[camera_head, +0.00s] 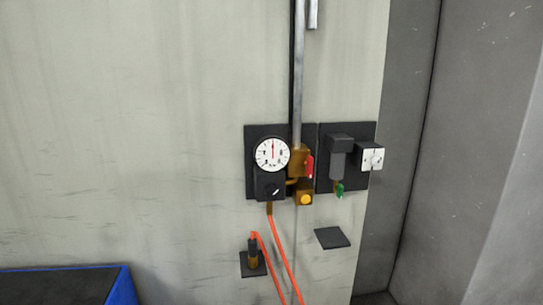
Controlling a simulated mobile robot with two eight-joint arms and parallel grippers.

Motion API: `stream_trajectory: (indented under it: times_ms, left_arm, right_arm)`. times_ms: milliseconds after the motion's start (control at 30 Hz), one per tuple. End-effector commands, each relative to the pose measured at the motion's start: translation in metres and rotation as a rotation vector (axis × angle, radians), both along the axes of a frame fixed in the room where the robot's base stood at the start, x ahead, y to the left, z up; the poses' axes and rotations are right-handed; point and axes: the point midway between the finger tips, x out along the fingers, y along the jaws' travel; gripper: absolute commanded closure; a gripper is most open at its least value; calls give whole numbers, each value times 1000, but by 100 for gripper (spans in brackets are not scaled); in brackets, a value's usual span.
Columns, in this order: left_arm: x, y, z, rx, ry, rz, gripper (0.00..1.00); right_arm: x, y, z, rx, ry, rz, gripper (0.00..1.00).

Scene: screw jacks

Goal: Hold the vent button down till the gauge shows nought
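A round white gauge (272,154) with a red needle is on a dark wall plate. The needle points about straight up; the dial figures are too small to read. A round yellow-orange button (306,199) sits on a brass block below and right of the gauge, and looks like the vent button. Nothing touches it. I cannot tell whether it is pressed in. Neither of my grippers is in view.
A red lever (309,167) is close above the button. An orange hose (283,258) hangs below. A blue-edged dark box (124,285) is lower left.

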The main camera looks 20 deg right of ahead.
Motion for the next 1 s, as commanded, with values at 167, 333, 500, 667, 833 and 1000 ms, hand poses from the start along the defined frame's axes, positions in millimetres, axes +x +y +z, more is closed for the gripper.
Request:
stream_trajectory:
  times_ms: [167,333,500,667,833,1000]
  left_arm:
    - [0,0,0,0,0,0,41]
    - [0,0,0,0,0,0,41]
    - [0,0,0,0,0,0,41]
    - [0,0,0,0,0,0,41]
    - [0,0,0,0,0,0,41]
    - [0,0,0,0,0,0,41]
  right_arm:
    - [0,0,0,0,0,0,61]
    - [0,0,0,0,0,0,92]
    - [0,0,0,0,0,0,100]
    - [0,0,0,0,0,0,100]
    - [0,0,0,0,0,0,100]
    - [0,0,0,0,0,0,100]
